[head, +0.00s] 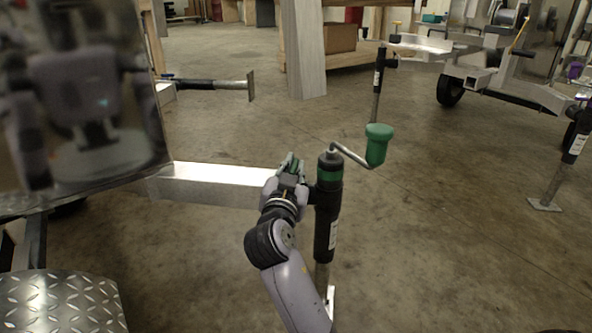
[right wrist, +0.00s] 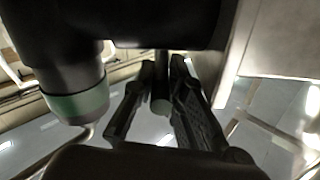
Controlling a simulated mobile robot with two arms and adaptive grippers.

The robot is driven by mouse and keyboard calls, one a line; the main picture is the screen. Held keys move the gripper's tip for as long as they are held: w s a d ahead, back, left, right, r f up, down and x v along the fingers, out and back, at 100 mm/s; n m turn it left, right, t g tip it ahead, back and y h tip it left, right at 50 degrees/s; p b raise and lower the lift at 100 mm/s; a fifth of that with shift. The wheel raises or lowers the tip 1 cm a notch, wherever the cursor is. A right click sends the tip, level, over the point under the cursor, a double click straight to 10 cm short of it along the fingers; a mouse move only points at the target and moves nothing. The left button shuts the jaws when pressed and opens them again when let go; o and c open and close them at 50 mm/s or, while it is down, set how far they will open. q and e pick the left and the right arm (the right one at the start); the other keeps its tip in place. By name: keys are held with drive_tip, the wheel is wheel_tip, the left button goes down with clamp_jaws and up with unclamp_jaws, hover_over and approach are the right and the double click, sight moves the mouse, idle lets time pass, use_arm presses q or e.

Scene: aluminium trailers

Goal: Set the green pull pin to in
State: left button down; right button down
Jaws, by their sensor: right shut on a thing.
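My right gripper (head: 289,168) is beside the upper part of the black jack tube (head: 327,215), on its left, by the end of the silver beam. In the right wrist view the fingers (right wrist: 161,85) close around a short dark cylindrical piece (right wrist: 160,100), which I take to be the pull pin. It looks dark in shadow there, and its green colour is not clear. The fingers hide most of it in the head view, so I cannot tell whether it is in or out. My left gripper is not in view.
A crank with a green handle (head: 377,145) sticks out right of the jack top. The silver beam (head: 225,183) runs left to a shiny panel (head: 85,100) with my reflection. A diamond-plate step (head: 65,303) is at lower left. Another trailer (head: 475,75) stands behind right. Floor between is open.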

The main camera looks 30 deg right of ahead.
sight(293, 165)
drive_tip(key=c, duration=1.7)
unclamp_jaws()
drive_tip(key=shift+s+f, duration=0.1)
drive_tip(key=shift+f, duration=0.2)
drive_tip(key=shift+o, duration=0.7)
drive_tip(key=shift+r, duration=0.1)
wheel_tip(293, 165, up, 10)
drive_tip(key=shift+f, duration=0.1)
